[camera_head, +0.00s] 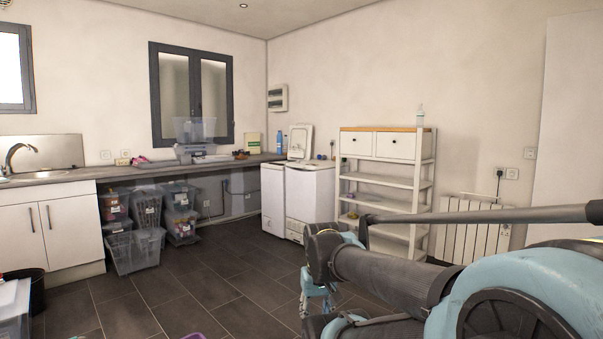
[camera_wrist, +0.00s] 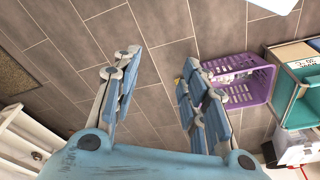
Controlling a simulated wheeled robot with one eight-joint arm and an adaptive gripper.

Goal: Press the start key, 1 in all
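Two white toploaders stand side by side against the far wall in the head view: the left machine (camera_head: 272,200) and the right machine (camera_head: 314,198). A raised white lid (camera_head: 300,137) stands up above them; I cannot tell for sure which machine it belongs to. The start key is too small to make out. My gripper (camera_wrist: 160,60) is open and empty in the wrist view, its two pale-blue fingers spread above the tiled floor. In the head view it hangs low at the end of my arm, nearer to me than the machines and apart from them.
A white shelf unit (camera_head: 427,190) stands right of the machines, then a radiator (camera_head: 470,228). A counter (camera_head: 130,170) with storage boxes below runs left. In the wrist view a purple basket (camera_wrist: 262,84) and a teal box (camera_wrist: 288,112) lie right. The dark floor before the machines is clear.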

